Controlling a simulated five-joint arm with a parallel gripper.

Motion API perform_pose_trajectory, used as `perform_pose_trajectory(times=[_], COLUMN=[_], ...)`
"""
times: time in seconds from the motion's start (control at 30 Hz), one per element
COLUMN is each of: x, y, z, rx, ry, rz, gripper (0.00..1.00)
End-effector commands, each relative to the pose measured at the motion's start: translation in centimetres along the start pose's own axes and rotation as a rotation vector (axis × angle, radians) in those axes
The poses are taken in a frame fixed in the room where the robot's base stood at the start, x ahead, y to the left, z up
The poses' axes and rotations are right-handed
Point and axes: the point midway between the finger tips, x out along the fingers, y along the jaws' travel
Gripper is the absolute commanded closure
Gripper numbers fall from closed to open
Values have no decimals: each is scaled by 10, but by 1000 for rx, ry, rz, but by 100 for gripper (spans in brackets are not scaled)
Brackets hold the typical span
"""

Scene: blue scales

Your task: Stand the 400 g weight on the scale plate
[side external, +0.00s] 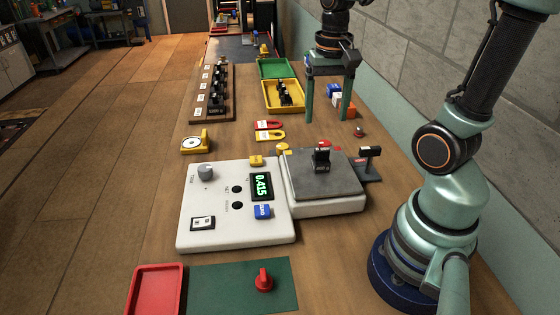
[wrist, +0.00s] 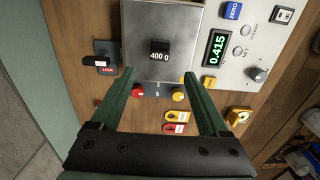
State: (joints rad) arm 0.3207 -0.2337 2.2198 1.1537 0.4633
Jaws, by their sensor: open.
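The black 400 g weight (side external: 321,160) stands on the grey scale plate (side external: 342,186), apparently upright and near the plate's middle. In the wrist view the weight (wrist: 160,54) shows its white "400 g" label, and bare scale plate (wrist: 185,20) surrounds it. The scale's green display (side external: 261,187) reads 0.415; it also shows in the wrist view (wrist: 215,47). My gripper (side external: 327,118) is open and empty, above the table on the far side of the plate. In the wrist view the two green fingers of my gripper (wrist: 157,76) are spread wide, apart from the weight.
A lock lever (side external: 369,160) stands right of the plate. Red and yellow tags (side external: 269,130) lie behind the scale. A yellow tray (side external: 284,96) and a rack of black weights (side external: 212,92) are farther back. A green mat (side external: 225,287) and red tray (side external: 156,290) lie in front.

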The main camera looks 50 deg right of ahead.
Motion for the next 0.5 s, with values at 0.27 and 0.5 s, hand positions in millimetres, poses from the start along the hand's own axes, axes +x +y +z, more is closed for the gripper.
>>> perform_pose_trajectory(times=[0.27, 0.5], x=[-23, -40], y=[-33, -65], z=[23, 51], rx=[-322, -680], ry=[187, 408], rz=[-88, -175], gripper=[21, 21])
